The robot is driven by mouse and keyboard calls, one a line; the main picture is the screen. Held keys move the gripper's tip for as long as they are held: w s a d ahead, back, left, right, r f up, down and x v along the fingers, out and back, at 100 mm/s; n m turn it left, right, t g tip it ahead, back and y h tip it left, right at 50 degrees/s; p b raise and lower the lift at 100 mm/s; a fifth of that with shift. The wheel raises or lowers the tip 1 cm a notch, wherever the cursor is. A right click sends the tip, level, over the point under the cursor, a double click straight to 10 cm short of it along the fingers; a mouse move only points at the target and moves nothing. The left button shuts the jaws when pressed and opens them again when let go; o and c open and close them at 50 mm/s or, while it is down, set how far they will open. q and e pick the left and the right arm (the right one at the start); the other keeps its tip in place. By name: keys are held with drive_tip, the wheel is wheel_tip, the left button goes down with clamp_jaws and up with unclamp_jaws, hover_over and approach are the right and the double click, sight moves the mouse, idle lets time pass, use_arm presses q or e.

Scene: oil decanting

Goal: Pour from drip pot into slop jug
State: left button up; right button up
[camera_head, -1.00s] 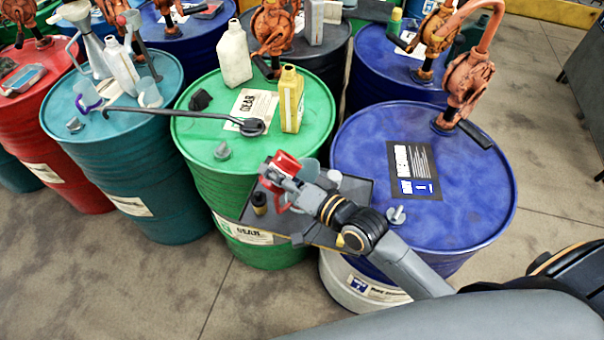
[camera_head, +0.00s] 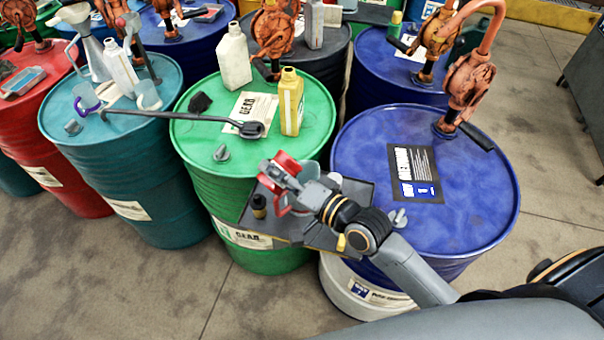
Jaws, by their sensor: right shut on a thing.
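My right gripper (camera_head: 277,176) is shut on the red handle (camera_head: 288,163) of a small vessel. The vessel's pale greenish body (camera_head: 310,169) shows partly behind the gripper, above a dark tray; whether it touches the tray is unclear. On the teal drum at left stand a translucent cup with a purple handle (camera_head: 87,99) and a similar cup (camera_head: 148,95) beside it. I cannot tell by look which vessel is the drip pot or the slop jug. My left gripper is not in view.
The dark tray (camera_head: 353,188) bears a small dark bottle (camera_head: 259,206). The green drum (camera_head: 193,145) carries a white bottle (camera_head: 234,57), a yellow bottle (camera_head: 291,102) and a long black ladle (camera_head: 180,116). The blue drum (camera_head: 350,150) has a rusty pump (camera_head: 468,85). Floor is open at right.

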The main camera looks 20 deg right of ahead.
drive_tip(key=shift+r+m+b, duration=0.3)
drive_tip(key=shift+r+m, duration=0.05)
drive_tip(key=shift+m, duration=0.25)
drive_tip(key=shift+w+d+f+m+y+b, duration=0.25)
drive_tip(key=shift+d+f+m+y+b, duration=0.25)
drive_tip(key=shift+m, duration=0.3)
idle(0.5)
drive_tip(key=shift+d+r+m+p, duration=0.15)
drive_tip(key=shift+r+m+p, duration=0.35)
drive_tip(key=shift+m, duration=0.3)
idle(0.5)
drive_tip(key=shift+w+d+f+m+b, duration=0.15)
drive_tip(key=shift+f+m+b, duration=0.3)
drive_tip(key=shift+m+b, duration=0.25)
idle(0.5)
drive_tip(key=shift+d+r+m+y, duration=0.15)
drive_tip(key=shift+r+m+y, duration=0.2)
drive_tip(key=shift+m, duration=0.45)
drive_tip(key=shift+w+d+r+m, duration=0.15)
drive_tip(key=shift+m, duration=0.35)
drive_tip(key=shift+t, duration=0.3)
